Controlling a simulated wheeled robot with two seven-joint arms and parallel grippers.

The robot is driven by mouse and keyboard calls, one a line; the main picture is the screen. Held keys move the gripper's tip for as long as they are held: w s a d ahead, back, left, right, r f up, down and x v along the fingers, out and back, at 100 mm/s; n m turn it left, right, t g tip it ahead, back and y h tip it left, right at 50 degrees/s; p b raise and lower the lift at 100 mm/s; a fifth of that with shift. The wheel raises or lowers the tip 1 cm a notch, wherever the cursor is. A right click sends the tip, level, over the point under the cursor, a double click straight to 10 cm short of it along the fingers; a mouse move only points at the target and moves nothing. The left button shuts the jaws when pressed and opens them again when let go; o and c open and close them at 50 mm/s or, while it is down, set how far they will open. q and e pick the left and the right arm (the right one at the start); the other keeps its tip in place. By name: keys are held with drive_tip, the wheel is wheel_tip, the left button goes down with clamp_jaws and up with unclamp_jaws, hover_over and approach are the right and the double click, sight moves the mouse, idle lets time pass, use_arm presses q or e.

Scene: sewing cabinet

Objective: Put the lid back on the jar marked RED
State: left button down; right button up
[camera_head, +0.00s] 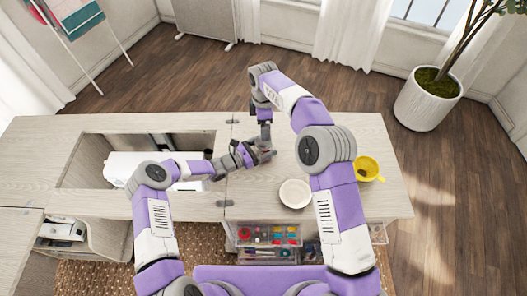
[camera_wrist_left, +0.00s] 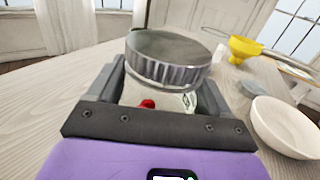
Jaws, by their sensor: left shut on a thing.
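A clear glass jar (camera_wrist_left: 152,98) with something red showing low in it stands between the fingers of my left gripper (camera_wrist_left: 153,100) in the left wrist view. My left gripper, which also shows in the head view (camera_head: 264,155), is shut on the jar. A grey metal lid (camera_wrist_left: 168,62) with a ridged rim is at the jar's mouth and looks slightly tilted; I cannot tell if it is seated. No RED marking is readable. My right gripper (camera_head: 265,138) points down close to the left one in the head view; its fingers are too small to read.
A white bowl (camera_head: 295,193) sits right of the grippers on the wooden cabinet top (camera_head: 375,130). A yellow vessel (camera_head: 369,168) stands farther right, beyond my right arm. An opening with a white machine (camera_head: 122,166) lies left. Open drawers (camera_head: 268,235) hold small coloured items.

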sight(263, 150)
drive_tip(key=n, duration=0.7)
drive_tip(key=shift+n, duration=0.3)
drive_tip(key=shift+f, duration=4)
